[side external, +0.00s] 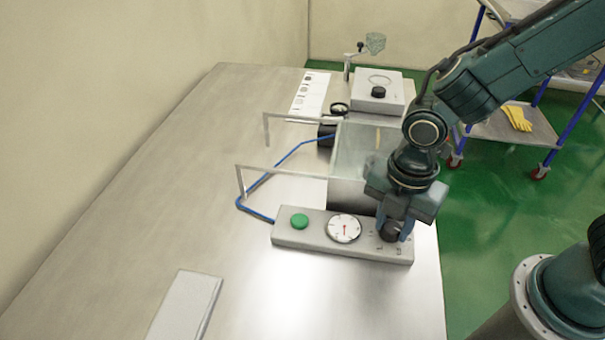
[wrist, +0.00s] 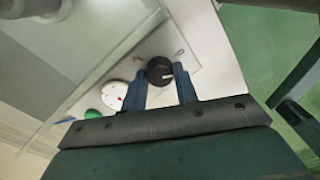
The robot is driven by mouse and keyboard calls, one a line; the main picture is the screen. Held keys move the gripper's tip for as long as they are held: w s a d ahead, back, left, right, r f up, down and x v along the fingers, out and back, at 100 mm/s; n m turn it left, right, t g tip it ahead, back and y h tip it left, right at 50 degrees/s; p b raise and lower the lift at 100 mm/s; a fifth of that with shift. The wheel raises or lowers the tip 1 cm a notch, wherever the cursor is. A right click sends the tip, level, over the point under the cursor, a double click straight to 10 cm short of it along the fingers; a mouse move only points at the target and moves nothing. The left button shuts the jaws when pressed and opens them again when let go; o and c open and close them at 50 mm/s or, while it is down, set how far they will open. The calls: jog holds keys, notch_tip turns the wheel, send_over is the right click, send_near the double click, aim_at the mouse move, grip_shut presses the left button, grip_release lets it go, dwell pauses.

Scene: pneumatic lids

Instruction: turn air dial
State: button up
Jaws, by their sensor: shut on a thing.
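The air dial is a black round knob (side external: 390,231) at the right end of a grey control panel (side external: 300,241). In the wrist view the knob (wrist: 159,69) shows a white mark on its right side and sits between my two blue fingertips. My gripper (side external: 397,230) points down over the panel and is shut on the knob; its fingers also show in the wrist view (wrist: 160,86). A white gauge (side external: 344,228) with a red needle is left of the knob. A green button (side external: 299,221) is at the panel's left end. My fingers hide part of the knob in the side view.
A clear box with a transparent lid (side external: 362,150) stands behind the panel, close to my wrist. A blue hose (side external: 270,178) runs left of it. A grey unit with a black knob (side external: 378,92) is at the back. A flat plate (side external: 186,306) lies front left. The left table is clear.

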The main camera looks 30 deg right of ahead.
jog(key=m, duration=0.4)
jog(key=shift+m, duration=0.4)
jog(key=m, duration=0.3)
jog(key=shift+m, duration=0.3)
jog(key=m, duration=0.4)
jog(key=shift+m, duration=0.3)
jog(key=m, duration=0.3)
jog(key=shift+m, duration=0.3)
jog(key=m, duration=1.4)
jog(key=o, duration=1)
jog(key=shift+c, duration=0.2)
